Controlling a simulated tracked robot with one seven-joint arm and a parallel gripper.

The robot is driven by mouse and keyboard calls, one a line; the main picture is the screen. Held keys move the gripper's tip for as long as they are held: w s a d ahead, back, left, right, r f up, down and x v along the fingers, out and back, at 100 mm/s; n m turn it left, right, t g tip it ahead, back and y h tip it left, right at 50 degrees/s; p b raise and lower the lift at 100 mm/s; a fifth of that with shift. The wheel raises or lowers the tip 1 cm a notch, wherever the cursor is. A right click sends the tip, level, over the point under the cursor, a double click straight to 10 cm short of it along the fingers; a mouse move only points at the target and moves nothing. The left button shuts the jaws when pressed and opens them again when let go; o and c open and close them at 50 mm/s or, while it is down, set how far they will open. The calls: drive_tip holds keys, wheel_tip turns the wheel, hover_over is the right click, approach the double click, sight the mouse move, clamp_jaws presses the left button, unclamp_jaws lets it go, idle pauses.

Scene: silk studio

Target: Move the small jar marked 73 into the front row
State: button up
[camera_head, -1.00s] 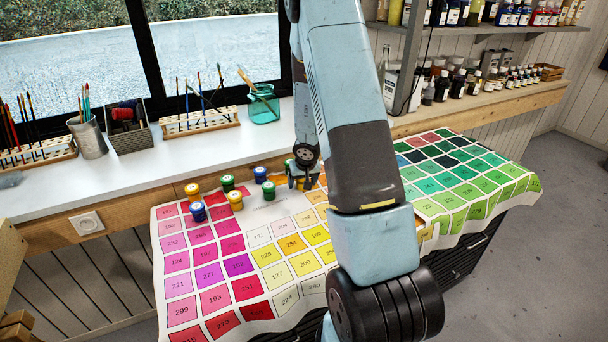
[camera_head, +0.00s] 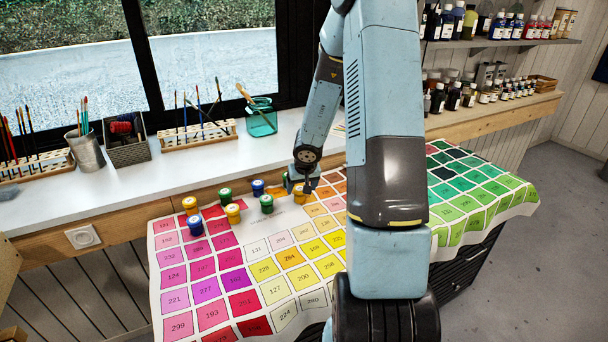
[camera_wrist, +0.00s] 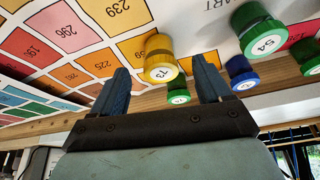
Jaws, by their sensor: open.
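The small jar marked 73 (camera_wrist: 161,62) is yellow with a white label and shows in the wrist view, between my fingertips. My gripper (camera_wrist: 160,68) is open, with one dark blue finger on each side of it. No contact between jar and fingers can be made out. In the head view my gripper (camera_head: 303,186) is low over the back of the colour chart (camera_head: 258,222), partly over a yellow-orange jar (camera_head: 298,196). Other jars stand to the left: yellow (camera_head: 233,214), green (camera_head: 267,204), blue (camera_head: 258,187), another green (camera_head: 225,196) and another blue (camera_head: 195,226).
In the wrist view a green jar marked 54 (camera_wrist: 258,34) and a blue jar (camera_wrist: 241,74) stand right of my gripper. Another green jar (camera_wrist: 178,96) shows between the fingers, beyond jar 73. A wooden ledge (camera_head: 150,212) runs behind the chart. The chart's front is clear.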

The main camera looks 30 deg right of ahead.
drive_tip(key=a+r+t, duration=0.2)
drive_tip(key=a+r, duration=0.2)
drive_tip(key=r, duration=0.9)
drive_tip(key=s+a+r+n+t+y, duration=0.1)
drive_tip(key=s+a+r+n+y, duration=0.1)
drive_tip(key=s+a+r, duration=0.35)
drive_tip(key=s+a+r+n+t+y, duration=0.1)
drive_tip(key=s+a+r+n, duration=0.1)
drive_tip(key=a+r, duration=0.65)
drive_tip(key=s+d+r+m+g+h, duration=0.1)
drive_tip(key=s+d+r, duration=0.1)
drive_tip(key=s, duration=0.9)
drive_tip(key=s+d+r+g+h, duration=0.1)
drive_tip(key=s+d+r, duration=0.1)
drive_tip(key=s, duration=1)
drive_tip(key=shift+s+r+m+g, duration=0.15)
drive_tip(key=shift+r+m+g, duration=0.25)
drive_tip(key=shift+r, duration=0.5)
